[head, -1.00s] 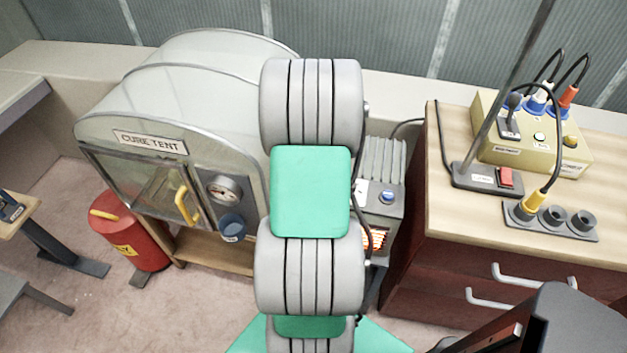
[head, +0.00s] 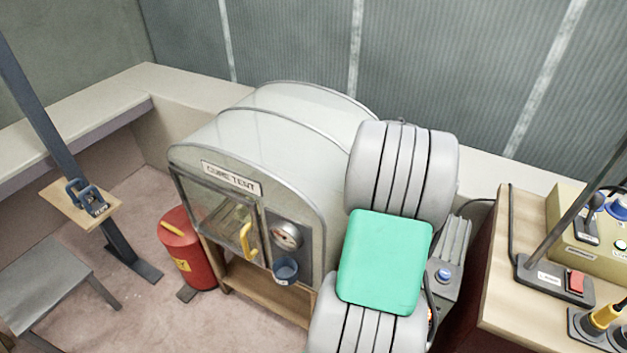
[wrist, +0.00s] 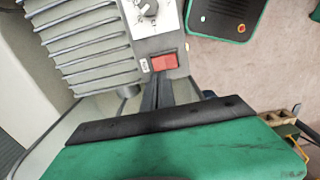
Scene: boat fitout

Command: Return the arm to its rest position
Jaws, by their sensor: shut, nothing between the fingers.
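My gripper (wrist: 158,92) shows in the wrist view as two dark fingers close together, shut and empty, beyond a dark bar and green housing of mine. The fingers point towards a grey ribbed unit (wrist: 85,45) with a dial and a red switch (wrist: 164,62); I cannot tell whether they touch it. In the head view my grey and green arm rises through the right middle, in front of the cure tent's right side. My gripper is not visible there.
The cure tent (head: 232,182) stands behind and left of my arm, with a red canister (head: 188,250) beside it. A finned unit (head: 452,245) and a wooden-topped cabinet (head: 510,300) are close on the right.

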